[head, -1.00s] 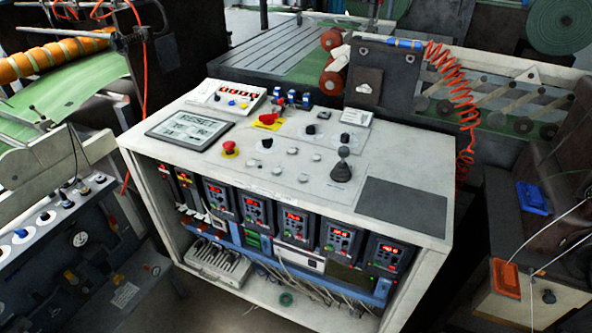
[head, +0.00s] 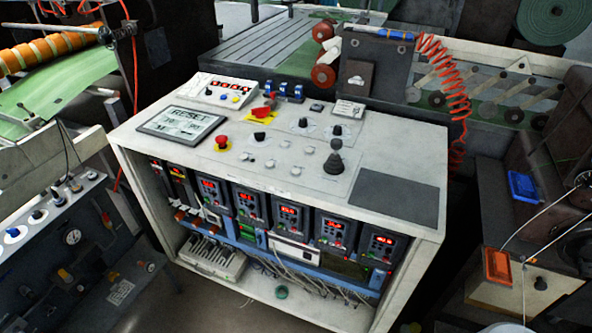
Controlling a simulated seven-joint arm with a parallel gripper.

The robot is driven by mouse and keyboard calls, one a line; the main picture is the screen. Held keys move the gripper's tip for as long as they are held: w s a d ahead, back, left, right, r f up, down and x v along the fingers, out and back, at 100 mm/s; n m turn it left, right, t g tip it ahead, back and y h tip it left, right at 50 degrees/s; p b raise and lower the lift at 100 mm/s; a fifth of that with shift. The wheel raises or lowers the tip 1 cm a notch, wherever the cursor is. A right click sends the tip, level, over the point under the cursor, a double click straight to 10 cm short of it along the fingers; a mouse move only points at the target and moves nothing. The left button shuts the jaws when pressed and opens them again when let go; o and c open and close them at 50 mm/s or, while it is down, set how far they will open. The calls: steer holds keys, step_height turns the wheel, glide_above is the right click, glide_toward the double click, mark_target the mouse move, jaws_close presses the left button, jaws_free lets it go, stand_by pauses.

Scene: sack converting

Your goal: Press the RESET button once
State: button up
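In the head view a white control console (head: 300,178) stands in the middle. A grey display panel (head: 181,123) lies on its top at the left and reads RESET in large letters, with smaller characters below. A red mushroom button (head: 222,141) on a yellow base is to the right of the display. A red switch (head: 261,112) on a yellow plate sits farther back. Several small pale round buttons (head: 270,164) lie near the middle, their labels too small to read. My gripper is not in view.
A dark joystick (head: 334,159) rises from the console top, with a dark flat pad (head: 397,197) to its right. A coiled orange hose (head: 452,90) hangs behind. A machine with orange rollers (head: 50,53) is at the left. A blue box (head: 525,186) lies on the right-hand unit.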

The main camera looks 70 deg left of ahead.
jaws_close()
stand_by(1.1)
